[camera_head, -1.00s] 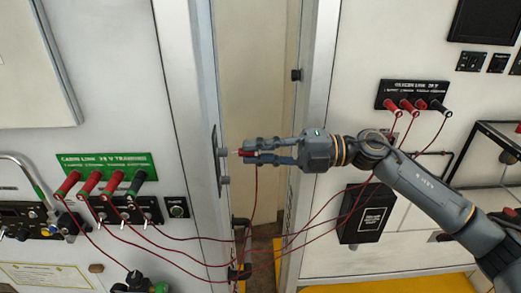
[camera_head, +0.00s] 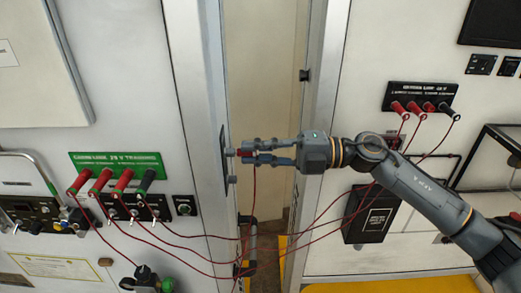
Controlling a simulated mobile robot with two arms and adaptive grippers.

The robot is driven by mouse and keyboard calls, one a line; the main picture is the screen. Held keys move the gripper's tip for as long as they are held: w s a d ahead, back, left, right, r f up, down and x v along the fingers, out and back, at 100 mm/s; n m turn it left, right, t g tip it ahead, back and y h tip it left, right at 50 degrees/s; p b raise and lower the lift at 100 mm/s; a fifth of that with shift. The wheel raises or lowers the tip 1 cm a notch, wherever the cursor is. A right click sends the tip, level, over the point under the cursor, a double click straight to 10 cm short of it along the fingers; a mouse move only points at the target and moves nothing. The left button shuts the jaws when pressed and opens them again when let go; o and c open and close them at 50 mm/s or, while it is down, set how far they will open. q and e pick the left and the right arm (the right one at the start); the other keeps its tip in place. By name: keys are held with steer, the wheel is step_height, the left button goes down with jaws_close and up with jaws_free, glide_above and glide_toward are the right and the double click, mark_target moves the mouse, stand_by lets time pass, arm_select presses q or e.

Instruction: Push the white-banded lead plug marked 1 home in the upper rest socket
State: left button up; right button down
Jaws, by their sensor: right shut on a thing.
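My right gripper (camera_head: 262,152) is shut on a red lead plug (camera_head: 247,154), held level with its tip toward the left. A thin red lead hangs from the plug. A narrow dark plate (camera_head: 225,143) on the door frame carries the upper rest socket (camera_head: 230,152) and a lower one (camera_head: 231,179). The plug's front is at the upper socket, touching or nearly so; I cannot tell how far in it is. The white band and the mark 1 cannot be made out. My left gripper is not in view.
Left, a green-labelled panel (camera_head: 117,161) has several red and black plugs. Right, a black panel (camera_head: 420,96) has similar plugs. Slack red leads cross the doorway below my gripper. A black box (camera_head: 371,212) hangs on the right wall. A black-and-green fitting (camera_head: 147,279) shows at bottom left.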

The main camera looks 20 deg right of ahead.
steer(key=shift+a, duration=0.15)
steer(key=c, duration=1.3)
jaws_free()
steer(key=shift+a, duration=0.2)
steer(key=shift+o, duration=0.2)
steer(key=shift+d, duration=0.15)
steer(key=v, duration=1.1)
steer(key=shift+d, duration=0.35)
steer(key=shift+s, duration=0.1)
